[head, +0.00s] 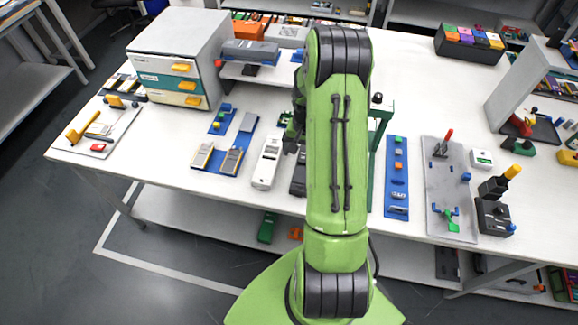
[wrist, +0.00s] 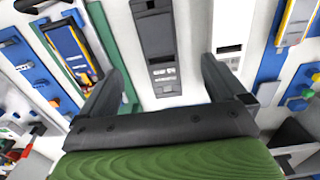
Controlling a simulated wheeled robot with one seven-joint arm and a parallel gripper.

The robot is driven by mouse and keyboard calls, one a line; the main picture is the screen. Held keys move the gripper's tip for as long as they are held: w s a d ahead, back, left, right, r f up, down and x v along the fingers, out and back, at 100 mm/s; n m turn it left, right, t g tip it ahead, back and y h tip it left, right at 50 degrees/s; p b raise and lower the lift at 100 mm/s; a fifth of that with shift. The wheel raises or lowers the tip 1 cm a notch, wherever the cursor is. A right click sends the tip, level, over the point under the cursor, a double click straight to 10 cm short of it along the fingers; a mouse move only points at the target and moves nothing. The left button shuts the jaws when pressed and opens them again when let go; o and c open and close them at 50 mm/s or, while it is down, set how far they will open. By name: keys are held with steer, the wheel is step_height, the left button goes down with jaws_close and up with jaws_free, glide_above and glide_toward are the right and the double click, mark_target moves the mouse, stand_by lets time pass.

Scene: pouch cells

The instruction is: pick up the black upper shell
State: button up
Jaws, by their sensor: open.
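The black upper shell (wrist: 152,38) is a long dark grey-black casing with a window and small keypad openings at its near end. It lies flat on the white table in the wrist view, ahead of and between my gripper's fingers. My gripper (wrist: 163,70) is open, with one finger on each side and nothing between the tips; I cannot tell its height above the shell. In the head view only a strip of the black shell (head: 298,178) shows beside my arm, which hides the rest.
A white shell (head: 267,162) lies close beside the black one, also at right in the wrist view (wrist: 228,25). A green stand (head: 381,140) rises right of my arm. Blue holders (head: 240,140) and a grey tray (head: 447,180) occupy the table nearby.

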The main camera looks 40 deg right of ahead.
mark_target(303, 172)
step_height(303, 172, down, 11)
steer(key=shift+s+d+f, duration=0.1)
steer(key=shift+f, duration=0.1)
steer(key=c, duration=1.1)
